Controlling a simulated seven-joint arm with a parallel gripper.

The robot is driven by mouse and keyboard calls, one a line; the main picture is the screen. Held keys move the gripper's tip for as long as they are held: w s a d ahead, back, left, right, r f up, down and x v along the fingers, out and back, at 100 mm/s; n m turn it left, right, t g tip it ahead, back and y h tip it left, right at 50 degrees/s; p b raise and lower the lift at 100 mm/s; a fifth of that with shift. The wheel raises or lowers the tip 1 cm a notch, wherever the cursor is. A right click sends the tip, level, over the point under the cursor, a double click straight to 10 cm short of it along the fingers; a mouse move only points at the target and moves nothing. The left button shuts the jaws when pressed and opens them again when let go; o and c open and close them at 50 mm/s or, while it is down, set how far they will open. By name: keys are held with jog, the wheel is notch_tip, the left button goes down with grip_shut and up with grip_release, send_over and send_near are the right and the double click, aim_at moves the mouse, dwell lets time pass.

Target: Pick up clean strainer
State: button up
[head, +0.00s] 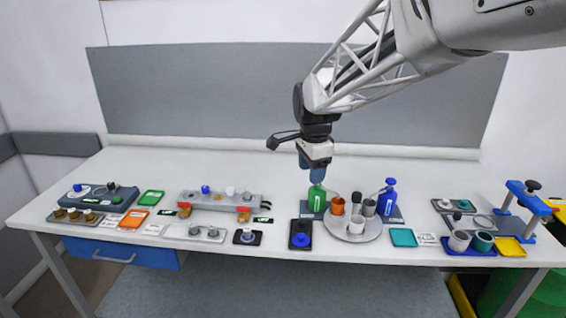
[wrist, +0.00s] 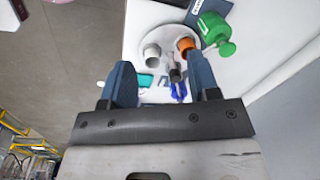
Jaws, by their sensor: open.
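I cannot tell for certain which item is the clean strainer; the labels are too small to read. Small round parts that could be strainers sit on the left tray (head: 97,223), and small knobbed parts sit on a grey plate (head: 184,236) in front of the grey block (head: 215,202). My gripper (head: 315,172) hangs above the table at centre right, over the green bottle (head: 316,204). In the wrist view my gripper (wrist: 163,82) has its two blue fingers wide apart, with nothing held between them.
A round tray (head: 340,235) holds several cups, beside a blue pump bottle (head: 387,197). A blue stand (head: 521,208) and a blue tray with cups (head: 456,251) stand at the right. A blue control box (head: 103,199) is at the left. The table's back strip (head: 240,165) is clear.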

jog(key=w+a+f+m, duration=0.45)
jog(key=w+a, duration=0.35)
jog(key=a, duration=0.2)
jog(key=m+g, duration=0.1)
jog(key=m, duration=0.3)
send_over(247, 191)
jog(key=f, duration=0.7)
jog(key=shift+s+a+f, duration=0.15)
jog(key=shift+s+f, duration=0.1)
jog(key=shift+f, duration=0.05)
jog(key=shift+f, duration=0.1)
jog(key=shift+f, duration=1.2)
jog(key=shift+f, duration=0.15)
jog(key=shift+w+f, duration=0.2)
jog(key=shift+f, duration=2.25)
jog(key=shift+c, duration=0.4)
jog(key=c, duration=1)
